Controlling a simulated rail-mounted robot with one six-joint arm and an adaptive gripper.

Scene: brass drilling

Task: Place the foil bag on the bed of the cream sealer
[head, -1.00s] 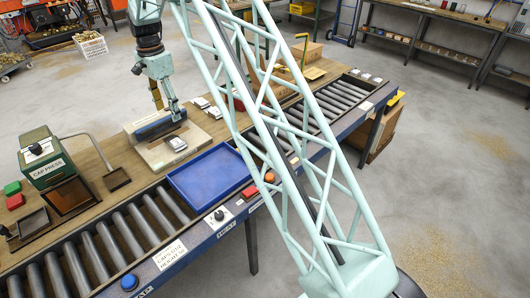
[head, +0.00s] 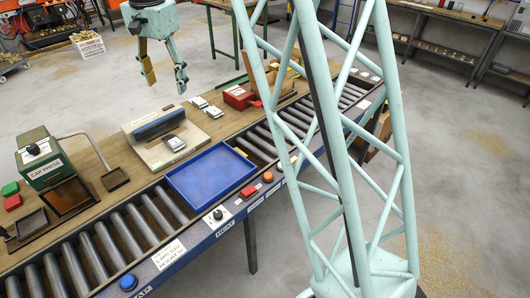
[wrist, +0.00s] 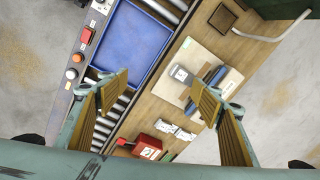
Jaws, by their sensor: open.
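The cream sealer (head: 140,147) stands on the wooden bench, with a dark blue bar across it. A small silver-white foil bag (head: 175,143) lies flat on the sealer's bed, in front of the bar. The wrist view also shows this bag (wrist: 182,74) on the sealer (wrist: 228,90). Two similar bags, one (head: 199,102) and another (head: 212,111), lie on the bench to the right of the sealer. My gripper (head: 164,83) is open and empty, well above the sealer and apart from it. Its spread fingers (wrist: 160,82) show in the wrist view.
A blue tray (head: 211,173) sits on the roller conveyor in front of the sealer. A red box (head: 238,97) stands on the bench to the right. The green cap press (head: 40,158) is at the left. The space around my gripper is clear.

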